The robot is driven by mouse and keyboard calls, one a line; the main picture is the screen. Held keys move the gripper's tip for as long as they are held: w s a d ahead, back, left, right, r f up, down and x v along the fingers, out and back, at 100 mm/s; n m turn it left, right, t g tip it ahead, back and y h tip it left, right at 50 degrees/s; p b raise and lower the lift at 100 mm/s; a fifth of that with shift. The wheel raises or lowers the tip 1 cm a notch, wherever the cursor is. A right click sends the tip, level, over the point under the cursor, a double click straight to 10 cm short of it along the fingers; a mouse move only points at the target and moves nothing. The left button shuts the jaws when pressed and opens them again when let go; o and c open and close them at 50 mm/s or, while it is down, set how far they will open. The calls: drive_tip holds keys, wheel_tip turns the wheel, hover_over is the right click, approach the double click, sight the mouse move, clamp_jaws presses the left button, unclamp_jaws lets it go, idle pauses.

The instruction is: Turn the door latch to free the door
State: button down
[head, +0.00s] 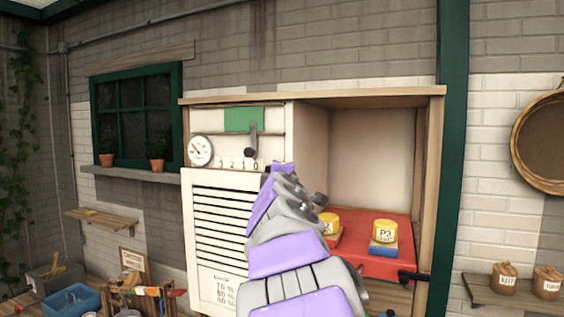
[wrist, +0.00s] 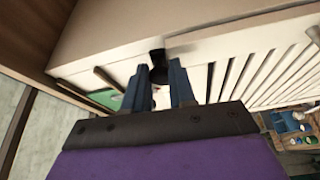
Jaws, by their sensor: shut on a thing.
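The white slatted door (head: 235,225) covers the left side of the cabinet, and its slats also show in the wrist view (wrist: 262,62). A dark latch piece (wrist: 158,57) sits near the door's edge in the wrist view. My gripper (wrist: 160,80) has its two blue-grey fingers on either side of the dark piece, shut on it. In the head view my purple and grey arm reaches up to the door's upper right corner. It covers that part of the door, and the fingers and latch cannot be made out there.
Above the door are a round gauge (head: 201,150), a green panel (head: 244,119) and a grey lever with a dark knob (head: 250,153). The open right bay has a red shelf (head: 400,227) with yellow-topped containers (head: 385,229). A cluttered bench stands at lower left.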

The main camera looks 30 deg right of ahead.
drive_tip(key=shift+r+n+p, duration=0.3)
drive_tip(key=shift+n+p, duration=0.4)
drive_tip(key=shift+p, duration=0.75)
drive_tip(key=c, duration=1.3)
unclamp_jaws()
drive_tip(key=shift+a, duration=0.1)
drive_tip(key=o, duration=0.3)
drive_tip(key=shift+w+a, duration=0.1)
drive_tip(key=shift+a, duration=0.05)
drive_tip(key=shift+o, duration=0.2)
drive_tip(key=shift+a, duration=0.1)
